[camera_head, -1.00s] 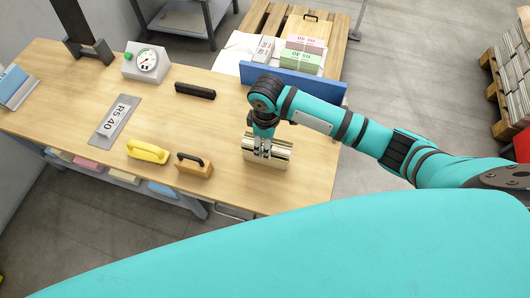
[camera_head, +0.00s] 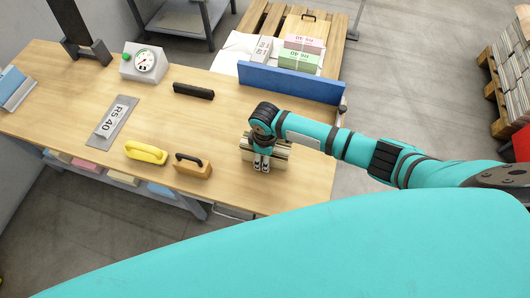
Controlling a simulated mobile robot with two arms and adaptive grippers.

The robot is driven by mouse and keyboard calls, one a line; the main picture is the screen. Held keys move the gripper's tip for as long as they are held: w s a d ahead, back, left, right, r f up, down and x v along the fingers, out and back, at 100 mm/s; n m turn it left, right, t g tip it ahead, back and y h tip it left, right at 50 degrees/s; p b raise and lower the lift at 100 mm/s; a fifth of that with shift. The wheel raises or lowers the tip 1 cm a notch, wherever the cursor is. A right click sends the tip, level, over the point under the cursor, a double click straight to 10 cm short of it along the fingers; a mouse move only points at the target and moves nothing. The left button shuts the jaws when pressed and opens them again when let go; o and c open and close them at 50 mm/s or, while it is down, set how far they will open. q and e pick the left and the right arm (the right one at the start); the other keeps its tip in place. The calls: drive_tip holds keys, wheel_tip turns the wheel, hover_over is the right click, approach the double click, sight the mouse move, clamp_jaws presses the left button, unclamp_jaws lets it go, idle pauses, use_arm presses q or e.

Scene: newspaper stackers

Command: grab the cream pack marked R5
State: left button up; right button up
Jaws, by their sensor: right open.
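A cream pack (camera_head: 282,153) lies near the right front edge of the wooden table, partly hidden by my right gripper. No R5 mark can be read on it. My right gripper (camera_head: 262,170) points down in front of the pack's near side, its fingers open. Whether the fingers touch the pack, I cannot tell. My left gripper is not in the picture.
A blue raised board (camera_head: 290,82) stands along the table's right back edge. A black bar (camera_head: 193,91), a yellow tool (camera_head: 146,152), a wooden block with a handle (camera_head: 193,166) and an "RS 40" plate (camera_head: 111,122) lie left of the pack. Pink and green packs (camera_head: 299,60) lie behind.

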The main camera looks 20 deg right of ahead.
clamp_jaws()
drive_tip(key=shift+r, duration=0.15)
idle(0.4)
